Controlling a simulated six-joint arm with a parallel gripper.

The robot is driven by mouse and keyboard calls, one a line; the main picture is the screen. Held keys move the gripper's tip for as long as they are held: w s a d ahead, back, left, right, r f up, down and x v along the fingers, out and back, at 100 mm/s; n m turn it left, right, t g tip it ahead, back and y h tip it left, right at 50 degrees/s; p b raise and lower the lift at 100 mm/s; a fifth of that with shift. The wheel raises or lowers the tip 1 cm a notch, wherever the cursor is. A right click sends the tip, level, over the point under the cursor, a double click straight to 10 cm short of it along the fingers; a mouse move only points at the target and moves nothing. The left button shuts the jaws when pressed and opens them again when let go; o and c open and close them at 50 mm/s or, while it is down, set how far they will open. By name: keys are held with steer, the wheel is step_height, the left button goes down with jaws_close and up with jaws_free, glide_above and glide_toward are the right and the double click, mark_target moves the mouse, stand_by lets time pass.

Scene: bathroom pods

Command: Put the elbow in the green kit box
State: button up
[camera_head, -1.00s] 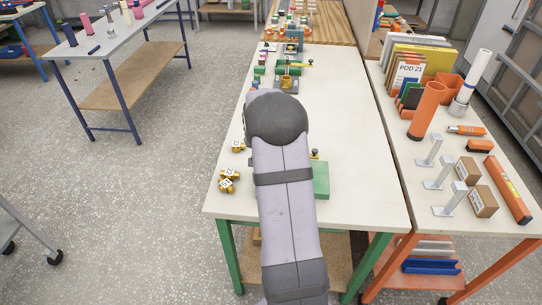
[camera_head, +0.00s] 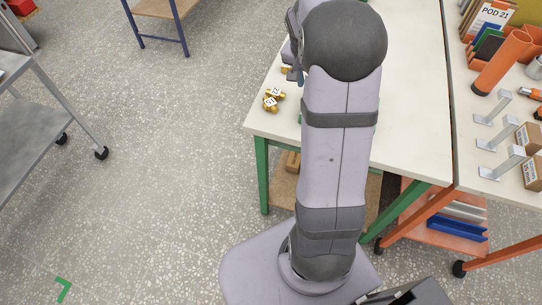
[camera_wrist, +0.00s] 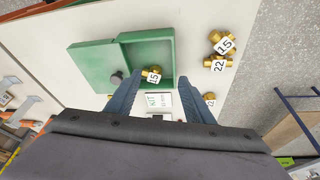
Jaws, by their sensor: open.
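The green kit box (camera_wrist: 146,38) lies open in the wrist view, its lid (camera_wrist: 92,66) folded out to the left. A brass fitting marked 15 (camera_wrist: 153,75) shows at the box's near part. Brass fittings marked 15 (camera_wrist: 225,46) and 22 (camera_wrist: 218,64) lie on the table to the right. Another fitting marked 22 (camera_wrist: 210,98) is partly hidden beside the right finger. I cannot tell which piece is the elbow. My gripper (camera_wrist: 157,82) is open, its fingers either side of the white KIT label (camera_wrist: 158,101). My arm hides most of the box in the head view.
In the head view, brass fittings (camera_head: 272,99) lie near the white table's (camera_head: 415,130) left edge. An orange-framed bench on the right holds grey stands (camera_head: 495,108), an orange tube (camera_head: 502,62) and cartons. A grey trolley (camera_head: 35,115) stands at the left over open floor.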

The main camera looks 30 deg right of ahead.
steer(key=s+a+f+n+y, duration=0.1)
steer(key=s+a+f+n, duration=0.1)
steer(key=s+a+n, duration=0.4)
steer(key=s+a+f+n+g+y, duration=0.1)
steer(key=s+a+n, duration=0.4)
steer(key=s+a, duration=0.8)
steer(key=a+f+y, duration=0.1)
steer(key=a, duration=0.4)
steer(key=shift+s+a+f+n+g+y, duration=0.15)
steer(key=shift+a+n+g+y, duration=0.15)
steer(key=shift+a+n, duration=0.1)
steer(key=shift+f, duration=0.15)
step_height(320, 180, down, 11)
steer(key=b, duration=1.1)
steer(key=shift+f+b, duration=0.15)
steer(key=shift+b, duration=0.15)
